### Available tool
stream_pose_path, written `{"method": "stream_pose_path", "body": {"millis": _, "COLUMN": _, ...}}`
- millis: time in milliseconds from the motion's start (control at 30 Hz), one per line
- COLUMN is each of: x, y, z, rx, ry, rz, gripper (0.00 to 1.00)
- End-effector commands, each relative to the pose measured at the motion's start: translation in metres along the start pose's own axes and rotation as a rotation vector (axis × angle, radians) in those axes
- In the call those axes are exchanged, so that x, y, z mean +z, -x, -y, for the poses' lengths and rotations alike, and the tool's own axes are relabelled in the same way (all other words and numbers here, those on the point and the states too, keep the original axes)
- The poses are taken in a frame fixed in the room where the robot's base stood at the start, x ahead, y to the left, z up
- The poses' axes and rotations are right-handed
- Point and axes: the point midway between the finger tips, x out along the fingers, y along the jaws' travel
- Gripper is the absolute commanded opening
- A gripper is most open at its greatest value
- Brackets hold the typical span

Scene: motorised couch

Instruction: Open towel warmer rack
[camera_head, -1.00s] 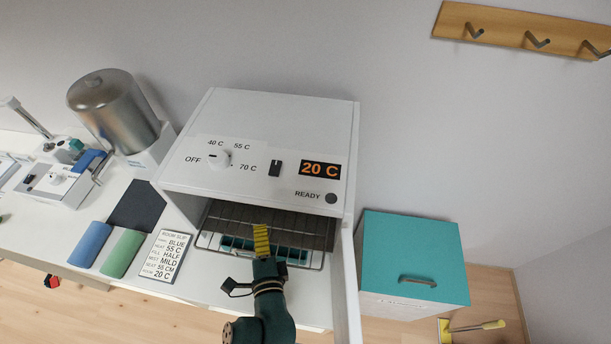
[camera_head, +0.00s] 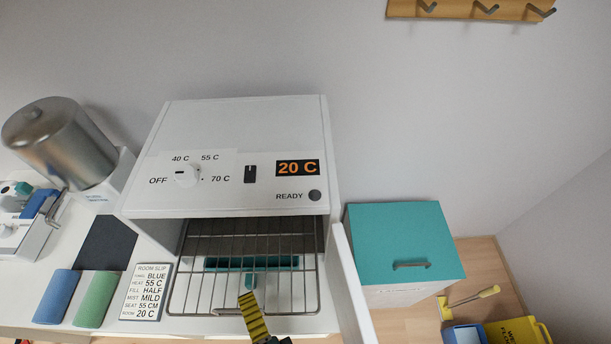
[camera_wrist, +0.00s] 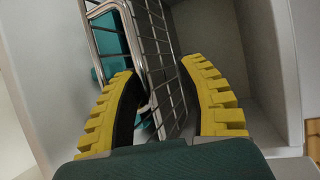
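The towel warmer (camera_head: 235,160) is a white box with a dial and a 20 C display. Its door (camera_head: 352,290) stands open at the right. The wire rack (camera_head: 186,290) sticks out of the opening, with its front bar well forward of the box. A teal piece (camera_head: 225,264) shows through the wires. My gripper (camera_head: 247,297) is at the rack's front edge, its yellow fingers over the bar. In the wrist view my gripper (camera_wrist: 158,68) has its two fingers spread apart, with the rack's wires (camera_wrist: 165,60) seen between them. I cannot tell whether a finger touches the bar.
A room slip card (camera_head: 147,291), green roll (camera_head: 97,298) and blue roll (camera_head: 57,296) lie left of the rack. A metal tank (camera_head: 60,145) stands further left. A teal-topped bin (camera_head: 400,242) is right of the door.

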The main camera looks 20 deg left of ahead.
Motion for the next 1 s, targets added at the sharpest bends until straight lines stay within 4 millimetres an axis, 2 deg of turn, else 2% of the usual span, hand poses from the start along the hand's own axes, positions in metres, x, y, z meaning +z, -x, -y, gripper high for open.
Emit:
{"method": "stream_pose_path", "body": {"millis": 33, "x": -0.026, "y": 0.007, "z": 0.039, "rx": -0.063, "ry": 0.067, "rz": -0.09, "gripper": 0.21}}
{"method": "stream_pose_path", "body": {"millis": 100, "x": -0.031, "y": 0.006, "z": 0.057, "rx": -0.074, "ry": 0.097, "rz": -0.098, "gripper": 0.21}}
{"method": "stream_pose_path", "body": {"millis": 133, "x": -0.033, "y": 0.006, "z": 0.063, "rx": -0.078, "ry": 0.109, "rz": -0.103, "gripper": 0.22}}
{"method": "stream_pose_path", "body": {"millis": 200, "x": -0.037, "y": 0.006, "z": 0.079, "rx": -0.089, "ry": 0.137, "rz": -0.112, "gripper": 0.29}}
{"method": "stream_pose_path", "body": {"millis": 267, "x": -0.042, "y": 0.006, "z": 0.091, "rx": -0.097, "ry": 0.158, "rz": -0.121, "gripper": 0.21}}
{"method": "stream_pose_path", "body": {"millis": 1000, "x": -0.085, "y": 0.018, "z": 0.238, "rx": -0.165, "ry": 0.444, "rz": -0.244, "gripper": 0.21}}
